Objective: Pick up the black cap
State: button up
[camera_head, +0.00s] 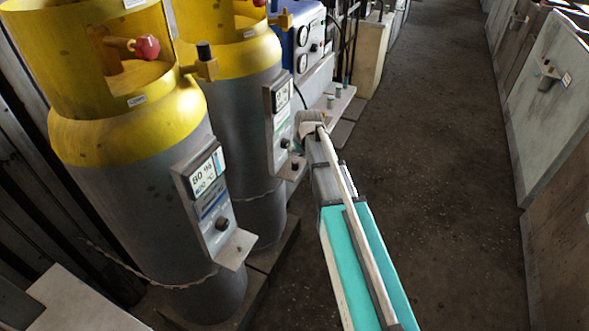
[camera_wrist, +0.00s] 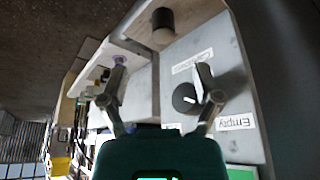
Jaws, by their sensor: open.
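A short black cylinder, which looks like the black cap (camera_wrist: 163,22), stands on a pale ledge at the top of the wrist view. Its lower end looks lighter. My gripper (camera_wrist: 161,67) is open and empty, its two fingers spread below the cap in the picture and apart from it. In the head view my gripper (camera_head: 311,124) is beside the panel of the farther gas cylinder, and its fingers are hard to make out. Another black cap-like piece (camera_head: 204,50) sits on the brass valve of the nearer cylinder.
A grey panel with a round black knob (camera_wrist: 185,97) and an "Empty" label (camera_wrist: 237,122) lies close to the right finger. Two yellow-topped cylinders, the nearer (camera_head: 130,180) and farther (camera_head: 240,110), stand left of my arm. The floor (camera_head: 430,150) to the right is clear.

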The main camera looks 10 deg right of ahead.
aim_at(295, 161)
jog(key=shift+b+x, duration=1.05)
jog(key=shift+x, duration=0.35)
jog(key=shift+f, duration=0.1)
jog(key=shift+a+b+x, duration=0.1)
jog(key=shift+b+x, duration=1.1)
jog(key=shift+x, duration=0.05)
jog(key=shift+a+b+x, duration=0.15)
jog(key=shift+b+x, duration=1.05)
jog(key=shift+x, duration=0.05)
jog(key=shift+c, duration=0.2)
jog(key=c, duration=1)
jog(key=shift+r, duration=0.2)
notch_tip(295, 161, up, 3)
jog(key=p, duration=0.3)
jog(key=s+d+r+p, duration=0.2)
jog(key=s+r+p, duration=0.1)
jog(key=s, duration=0.1)
jog(key=s+d+r+p, duration=0.3)
jog(key=s, duration=0.1)
jog(key=s+d+r+p, duration=0.2)
jog(key=s+r+p, duration=0.1)
jog(key=s+p, duration=0.1)
jog(key=shift+d+r, duration=0.2)
jog(key=shift+r, duration=0.15)
